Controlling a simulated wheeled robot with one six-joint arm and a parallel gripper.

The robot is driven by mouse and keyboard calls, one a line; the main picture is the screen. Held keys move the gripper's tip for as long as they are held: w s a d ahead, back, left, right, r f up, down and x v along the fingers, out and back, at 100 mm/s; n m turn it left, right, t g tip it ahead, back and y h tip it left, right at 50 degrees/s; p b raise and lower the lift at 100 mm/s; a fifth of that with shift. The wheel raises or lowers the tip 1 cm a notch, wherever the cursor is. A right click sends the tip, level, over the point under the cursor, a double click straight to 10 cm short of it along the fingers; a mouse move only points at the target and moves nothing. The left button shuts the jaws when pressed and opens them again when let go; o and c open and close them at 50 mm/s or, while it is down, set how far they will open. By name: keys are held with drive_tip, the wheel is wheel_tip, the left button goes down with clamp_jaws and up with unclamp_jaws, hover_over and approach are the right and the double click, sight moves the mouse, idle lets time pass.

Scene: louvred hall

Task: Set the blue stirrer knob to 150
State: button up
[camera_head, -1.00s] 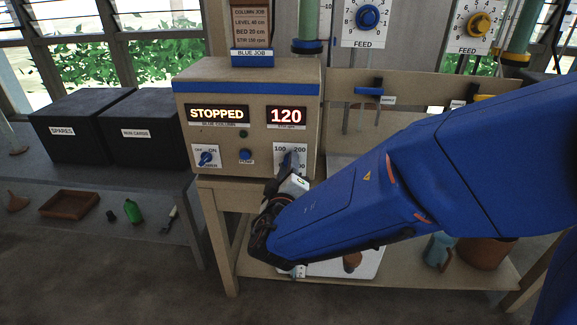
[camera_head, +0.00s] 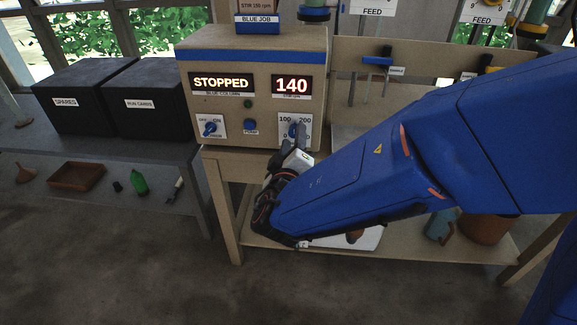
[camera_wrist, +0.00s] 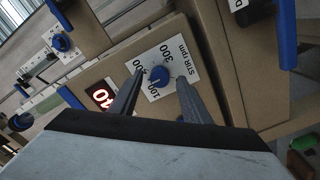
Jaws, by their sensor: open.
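The blue stirrer knob (camera_head: 295,129) sits on a white dial plate (camera_wrist: 185,64) at the lower right of the control box front (camera_head: 230,143). The red display (camera_head: 291,85) above it reads 140. In the wrist view the knob (camera_wrist: 160,76) shows between the fingers of my gripper (camera_wrist: 159,81). The fingers are open, one on each side of the knob, with small gaps visible. In the head view my gripper (camera_head: 297,144) reaches the dial from below and hides its lower part. The knob's exact pointer direction is hard to make out.
The left display (camera_head: 221,83) reads STOPPED. A power knob (camera_head: 210,128) and a round blue button (camera_head: 250,125) are left of the dial. Black boxes (camera_head: 70,95) stand on the left bench. A blue-handled valve (camera_head: 377,61) is behind my arm.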

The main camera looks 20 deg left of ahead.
drive_tip(key=v, duration=1.5)
drive_tip(key=shift+s, duration=0.4)
idle(0.7)
